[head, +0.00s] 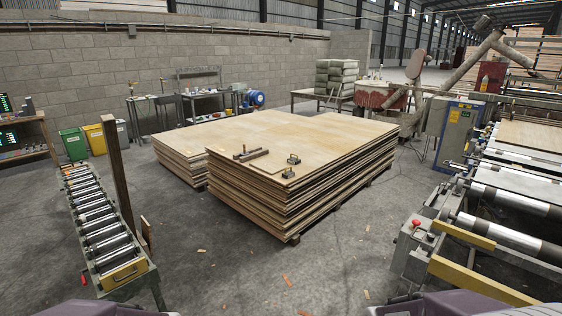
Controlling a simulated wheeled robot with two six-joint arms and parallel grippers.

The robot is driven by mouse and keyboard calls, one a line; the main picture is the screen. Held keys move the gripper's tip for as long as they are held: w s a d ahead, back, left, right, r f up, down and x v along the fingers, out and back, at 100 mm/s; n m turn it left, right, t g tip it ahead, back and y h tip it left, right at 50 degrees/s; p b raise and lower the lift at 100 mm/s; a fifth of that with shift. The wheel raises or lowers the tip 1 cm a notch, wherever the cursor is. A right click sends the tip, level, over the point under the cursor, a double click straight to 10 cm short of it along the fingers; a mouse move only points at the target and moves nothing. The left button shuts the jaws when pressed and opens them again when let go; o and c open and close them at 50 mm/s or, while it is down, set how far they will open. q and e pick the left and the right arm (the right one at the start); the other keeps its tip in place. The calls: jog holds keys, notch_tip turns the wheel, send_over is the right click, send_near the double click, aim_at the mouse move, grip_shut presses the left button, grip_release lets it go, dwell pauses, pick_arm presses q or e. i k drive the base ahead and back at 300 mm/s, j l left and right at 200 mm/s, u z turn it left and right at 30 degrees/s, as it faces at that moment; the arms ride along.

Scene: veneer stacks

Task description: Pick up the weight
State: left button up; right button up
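One block (293,159) sits slightly farther back. The other block (288,173) sits closer to the stack's front edge. A dark brown bar-like piece (252,155) with a small upright part lies to their left on the same top sheet. I cannot tell for sure which of these is the weight. Neither of my grippers shows. Only parts of my own body show at the bottom edge.
A roller conveyor (100,222) with a wooden post (117,175) stands at left. A large roller machine (505,215) stands at right. A second veneer stack (180,158) adjoins behind. The concrete floor (230,265) before the stacks is open, with a few small scraps.

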aim_at(289, 174)
jog(key=i+l, duration=0.1)
jog(key=i, duration=3.6)
jog(key=i+u, duration=0.2)
jog(key=i, duration=0.25)
